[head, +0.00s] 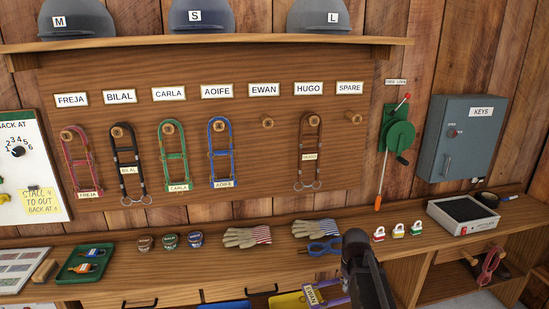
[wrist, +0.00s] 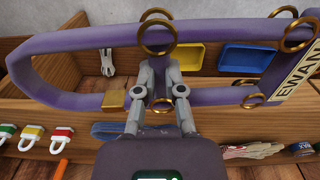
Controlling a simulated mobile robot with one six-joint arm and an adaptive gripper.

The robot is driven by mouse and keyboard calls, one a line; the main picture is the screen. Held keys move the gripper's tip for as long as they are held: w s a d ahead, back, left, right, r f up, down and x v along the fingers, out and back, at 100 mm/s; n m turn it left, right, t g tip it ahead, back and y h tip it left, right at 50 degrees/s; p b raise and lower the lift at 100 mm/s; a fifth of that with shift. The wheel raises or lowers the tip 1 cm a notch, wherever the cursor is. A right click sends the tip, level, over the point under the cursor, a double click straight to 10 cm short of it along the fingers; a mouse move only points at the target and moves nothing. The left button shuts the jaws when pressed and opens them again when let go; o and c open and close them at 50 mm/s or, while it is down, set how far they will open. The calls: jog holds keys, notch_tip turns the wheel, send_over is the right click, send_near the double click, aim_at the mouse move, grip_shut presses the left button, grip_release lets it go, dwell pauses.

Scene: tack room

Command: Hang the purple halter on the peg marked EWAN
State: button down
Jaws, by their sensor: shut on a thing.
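The purple halter (wrist: 100,45) with brass rings and a cream EWAN tag (wrist: 297,75) is in my gripper (wrist: 160,90). The two fingers are shut on its lower strap near a brass ring, and the halter stretches across the wrist view. In the head view the purple halter (head: 333,300) shows low, at the front of the counter, partly hidden by my arm; its tag hangs tilted. The EWAN label (head: 264,90) is on the wooden board, with a bare peg (head: 267,123) below it. My fingertips are hidden in the head view.
Halters hang at FREJA, BILAL, CARLA, AOIFE and HUGO (head: 309,150); the SPARE peg (head: 353,119) is bare. Gloves (head: 246,237), a blue item (head: 320,247) and padlocks (head: 397,230) lie on the counter. A shelf with helmets (head: 203,17) juts out above the board.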

jog(key=w+a+r+n+t+h+p, duration=0.2)
jog(key=w+a+r+n+t+p, duration=0.25)
jog(key=w+r, duration=0.4)
jog(key=w+a+r+n+t+h+p, duration=0.3)
jog(key=w+a+r+n+t+p, duration=0.15)
jog(key=w+r, duration=0.4)
jog(key=w+a+r+n+t+y+p, duration=0.2)
jog(key=a+r+n+t+y+p, duration=0.1)
jog(key=a+r, duration=0.5)
jog(key=w+a+r+n+t+y+p, duration=0.2)
jog(key=a+r+n+t+y+p, duration=0.2)
jog(key=a+r+y, duration=0.3)
notch_tip(320, 180, up, 3)
jog(key=shift+a+f+n+t, duration=0.15)
jog(key=shift+a+n+t, duration=0.45)
jog(key=shift+a+n, duration=0.35)
jog(key=shift+w+a, duration=0.2)
jog(key=shift+w, duration=0.1)
jog(key=f+b+x, duration=0.1)
jog(key=x, duration=0.9)
jog(key=shift+f, duration=0.25)
jog(key=shift+w+b, duration=0.1)
jog(key=shift+b, duration=0.2)
